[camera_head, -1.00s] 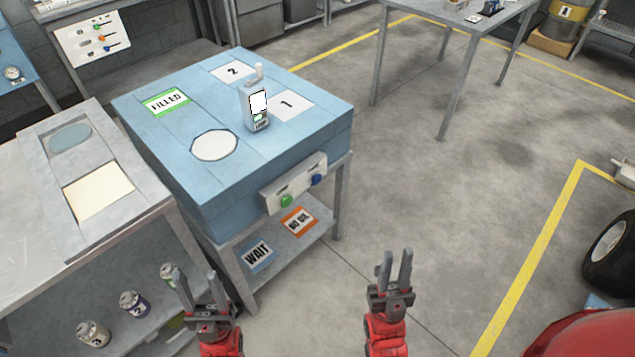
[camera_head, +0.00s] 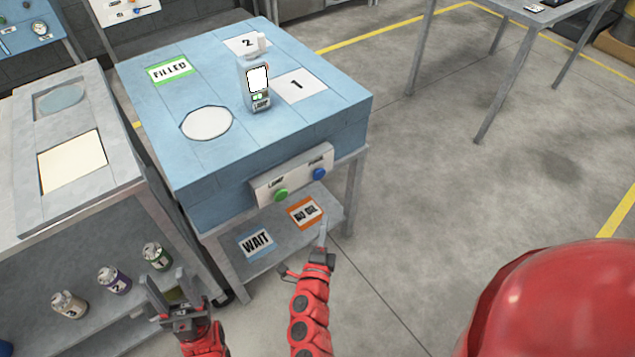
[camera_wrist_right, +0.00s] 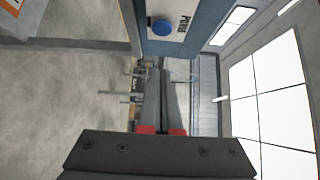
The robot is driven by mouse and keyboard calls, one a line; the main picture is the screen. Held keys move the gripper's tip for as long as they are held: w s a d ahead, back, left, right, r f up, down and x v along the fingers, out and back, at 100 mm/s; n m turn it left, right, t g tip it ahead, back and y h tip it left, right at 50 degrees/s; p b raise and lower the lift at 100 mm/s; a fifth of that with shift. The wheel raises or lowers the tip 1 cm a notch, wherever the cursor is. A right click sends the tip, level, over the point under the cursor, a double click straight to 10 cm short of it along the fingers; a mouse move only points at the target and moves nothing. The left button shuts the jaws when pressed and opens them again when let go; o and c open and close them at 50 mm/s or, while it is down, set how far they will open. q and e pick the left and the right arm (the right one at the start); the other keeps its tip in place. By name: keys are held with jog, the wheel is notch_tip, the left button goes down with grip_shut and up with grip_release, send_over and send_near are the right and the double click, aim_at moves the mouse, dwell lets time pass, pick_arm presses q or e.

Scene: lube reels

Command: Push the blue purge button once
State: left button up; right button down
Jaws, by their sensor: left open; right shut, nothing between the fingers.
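The blue purge button (camera_head: 320,174) is on the right end of a light panel (camera_head: 292,176) on the front of the blue bench, with a green button (camera_head: 280,195) labelled LAMP to its left. The blue button also shows in the right wrist view (camera_wrist_right: 162,27), above the fingertips and apart from them. My right gripper (camera_head: 322,235) is shut and empty, below the button and in front of the lower shelf. In the wrist view its fingers (camera_wrist_right: 160,75) lie together. My left gripper (camera_head: 168,290) is open and empty, low at the left.
A grey device (camera_head: 255,83) stands on the blue bench (camera_head: 215,170), near cards 1 and 2. The lower shelf has WAIT (camera_head: 257,243) and NO OIL (camera_head: 305,212) cards. Several cans (camera_head: 114,279) stand on the left bench's shelf. Open floor lies to the right.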

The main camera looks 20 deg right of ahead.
jog(key=p, duration=0.1)
send_near(323, 174)
jog(key=w+d, duration=0.1)
jog(key=d, duration=0.3)
jog(key=w, duration=0.2)
jog(key=w+a+p, duration=0.1)
jog(key=w, duration=0.1)
jog(key=shift+w+a+r, duration=0.1)
jog(key=shift+w+a, duration=0.05)
jog(key=shift+w, duration=0.1)
